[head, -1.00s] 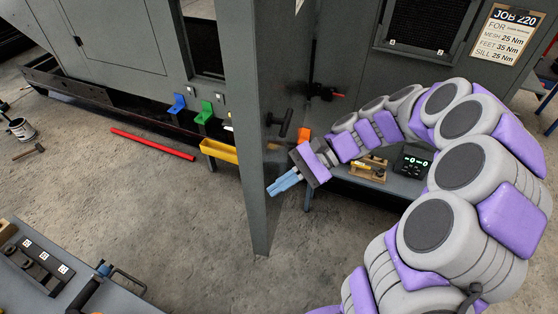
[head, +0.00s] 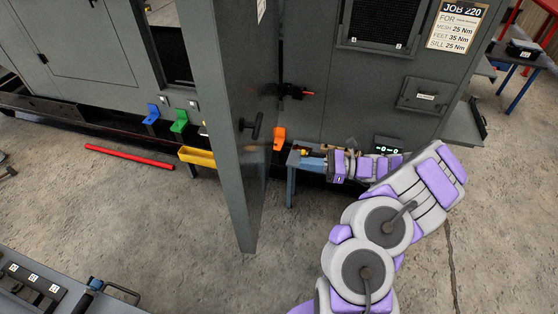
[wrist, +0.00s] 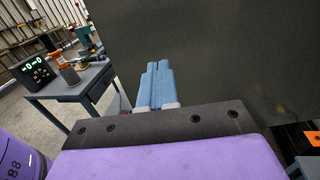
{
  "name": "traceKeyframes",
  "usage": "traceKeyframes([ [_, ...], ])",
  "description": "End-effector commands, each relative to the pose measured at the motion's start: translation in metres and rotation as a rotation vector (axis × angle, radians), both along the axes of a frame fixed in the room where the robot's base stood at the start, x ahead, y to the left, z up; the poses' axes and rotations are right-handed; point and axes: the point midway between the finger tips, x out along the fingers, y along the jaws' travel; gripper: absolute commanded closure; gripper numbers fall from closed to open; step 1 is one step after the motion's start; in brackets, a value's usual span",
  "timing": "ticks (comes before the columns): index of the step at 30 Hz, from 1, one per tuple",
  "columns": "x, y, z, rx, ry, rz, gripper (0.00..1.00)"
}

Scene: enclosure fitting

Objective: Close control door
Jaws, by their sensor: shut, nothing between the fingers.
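The control door (head: 238,190) is a tall dark grey panel standing open, edge toward me, in the head view. It has a black T-shaped handle (head: 257,125) on its right face. My gripper (head: 303,163) is to the right of the door, below the handle's height in the picture, with its blue fingers pointing left toward the panel. In the wrist view the blue fingers (wrist: 157,82) are together and empty, in front of the dark grey door face (wrist: 230,65). I cannot tell whether the fingertips touch it.
The grey enclosure (head: 345,100) stands behind the door. A small bench (head: 290,185) with a green-lit display (head: 388,144) is beside my arm; the display also shows in the wrist view (wrist: 34,70). A yellow tray (head: 197,157) and a red bar (head: 128,155) are left of the door.

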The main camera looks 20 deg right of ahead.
Motion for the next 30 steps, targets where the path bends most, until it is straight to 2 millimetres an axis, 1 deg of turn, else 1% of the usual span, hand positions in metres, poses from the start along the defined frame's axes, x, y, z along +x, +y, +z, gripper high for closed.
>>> traceKeyframes([
  [5, 0.01, 0.028, 0.001, -0.001, -0.002, 0.007, 1.0],
  [9, 0.023, 0.054, 0.002, -0.004, -0.004, 0.008, 1.0],
  [18, 0.047, 0.1, 0.0, 0.0, -0.001, 0.008, 1.0],
  [24, 0.056, 0.118, 0.001, -0.001, -0.002, 0.006, 1.0],
  [30, 0.059, 0.123, 0.001, -0.003, -0.002, 0.004, 1.0],
])
